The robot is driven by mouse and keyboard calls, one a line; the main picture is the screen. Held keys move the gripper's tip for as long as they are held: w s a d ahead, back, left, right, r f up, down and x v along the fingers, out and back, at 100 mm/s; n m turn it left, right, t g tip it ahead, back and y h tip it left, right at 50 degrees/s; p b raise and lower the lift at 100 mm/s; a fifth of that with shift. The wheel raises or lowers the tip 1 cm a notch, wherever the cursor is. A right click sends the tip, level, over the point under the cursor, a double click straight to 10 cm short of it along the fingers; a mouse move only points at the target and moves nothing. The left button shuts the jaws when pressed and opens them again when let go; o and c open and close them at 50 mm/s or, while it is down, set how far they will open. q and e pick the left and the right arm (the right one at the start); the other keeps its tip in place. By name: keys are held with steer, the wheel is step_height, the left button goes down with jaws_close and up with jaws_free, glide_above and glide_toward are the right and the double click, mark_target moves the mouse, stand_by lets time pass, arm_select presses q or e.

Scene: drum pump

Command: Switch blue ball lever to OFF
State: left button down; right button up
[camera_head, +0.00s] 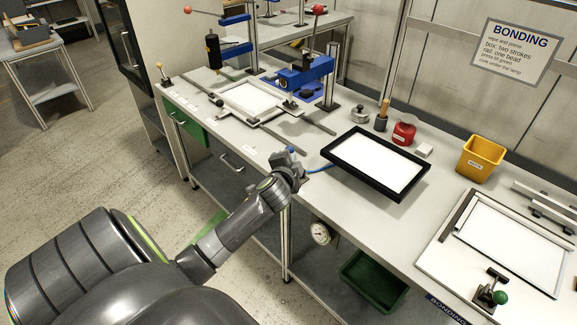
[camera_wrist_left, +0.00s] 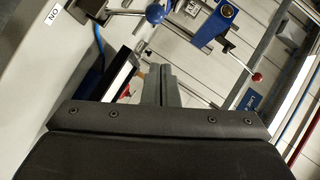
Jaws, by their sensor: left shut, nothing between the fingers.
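The blue ball (camera_head: 290,149) of the lever shows at the front edge of the workbench, just past the tip of my left gripper (camera_head: 289,165). In the left wrist view the blue ball (camera_wrist_left: 155,13) sits at the end of a short metal lever, above my shut fingers (camera_wrist_left: 162,82). There appears to be a gap between them; I cannot tell for sure whether they touch. A white ON label (camera_wrist_left: 55,14) lies on the bench surface to the left of the lever. The fingers hold nothing. The valve under the lever is mostly hidden by my gripper in the head view.
A blue hose (camera_head: 319,169) runs toward a black-framed tray (camera_head: 424,180). Blue clamps with red knobs (camera_head: 319,9) stand behind. A yellow bin (camera_head: 480,157) and a green-knobbed clamp (camera_head: 500,297) are at right. A gauge (camera_head: 320,232) hangs below the bench edge.

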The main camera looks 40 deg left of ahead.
arm_select(q)
steer(key=v, duration=0.4)
steer(key=shift+s+d+r, duration=0.1)
steer(key=shift+r, duration=0.05)
arm_select(e)
steer(key=shift+s+d+f, duration=0.1)
steer(key=shift+d+f, duration=0.05)
steer(key=shift+d, duration=0.25)
steer(key=shift+s+d+f, duration=0.1)
steer(key=shift+d+f, duration=0.05)
steer(key=shift+d, duration=0.25)
arm_select(q)
steer(key=shift+d, duration=0.1)
arm_select(e)
steer(key=shift+a, duration=0.15)
